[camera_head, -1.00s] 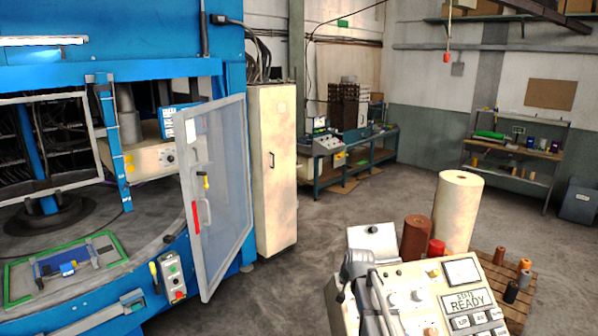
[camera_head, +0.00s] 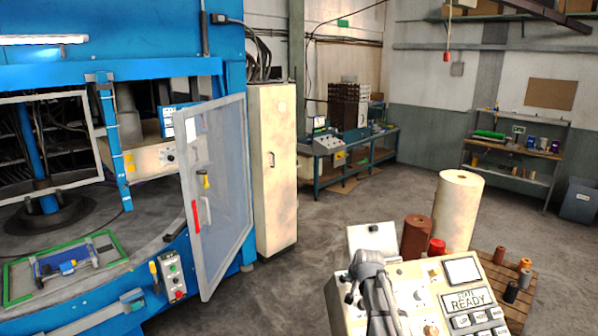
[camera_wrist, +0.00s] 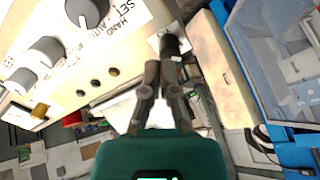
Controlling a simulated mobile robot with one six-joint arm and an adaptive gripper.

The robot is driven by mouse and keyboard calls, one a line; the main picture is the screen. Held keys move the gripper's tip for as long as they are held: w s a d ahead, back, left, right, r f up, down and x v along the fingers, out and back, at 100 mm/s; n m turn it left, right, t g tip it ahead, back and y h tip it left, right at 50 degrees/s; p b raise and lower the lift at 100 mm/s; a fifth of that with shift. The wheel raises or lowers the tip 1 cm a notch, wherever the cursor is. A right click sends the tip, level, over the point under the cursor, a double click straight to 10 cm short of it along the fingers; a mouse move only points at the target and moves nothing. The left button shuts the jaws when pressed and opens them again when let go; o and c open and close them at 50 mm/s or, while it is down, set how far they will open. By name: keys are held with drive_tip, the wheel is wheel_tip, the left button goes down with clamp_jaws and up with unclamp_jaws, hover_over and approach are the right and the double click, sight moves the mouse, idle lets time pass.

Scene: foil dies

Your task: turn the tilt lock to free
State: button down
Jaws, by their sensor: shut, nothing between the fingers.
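My gripper (camera_head: 371,258) is over the left part of the cream control console (camera_head: 440,274). In the wrist view its two grey fingers (camera_wrist: 161,72) are together and empty. Their tips lie close to a black knob (camera_wrist: 170,44) on a pale box beside the console; contact cannot be told. In the head view this knob (camera_head: 374,228) sits on the white box (camera_head: 358,238) just behind my gripper. No readable label shows which control is the tilt lock. A selector (camera_wrist: 86,12) marked HAND, SET, AUTO is on the panel.
A blue machine (camera_head: 120,72) with an open clear door (camera_head: 222,190) stands at the left. A brown roll (camera_head: 416,240) and a cream roll (camera_head: 457,210) stand right behind the console. Grey knobs (camera_wrist: 47,51) stick out from the panel.

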drive_tip(key=shift+b+x, duration=2.3)
drive_tip(key=shift+x, duration=0.75)
drive_tip(key=shift+w+r, duration=0.2)
drive_tip(key=shift+w, duration=0.15)
drive_tip(key=shift+w+a+r+p, duration=0.15)
drive_tip(key=shift+a+p, duration=0.1)
drive_tip(key=shift+a, duration=0.2)
drive_tip(key=shift+w+a+r+p, duration=0.15)
drive_tip(key=shift+a+p, duration=0.05)
drive_tip(key=shift+a, duration=0.25)
drive_tip(key=shift+s+a+f, duration=0.15)
drive_tip(key=shift+s+a, duration=0.15)
drive_tip(key=p, duration=0.5)
approach(340, 281)
drive_tip(key=shift+s+a+f, duration=0.2)
drive_tip(key=shift+s+a, duration=0.3)
drive_tip(key=shift+s, duration=0.25)
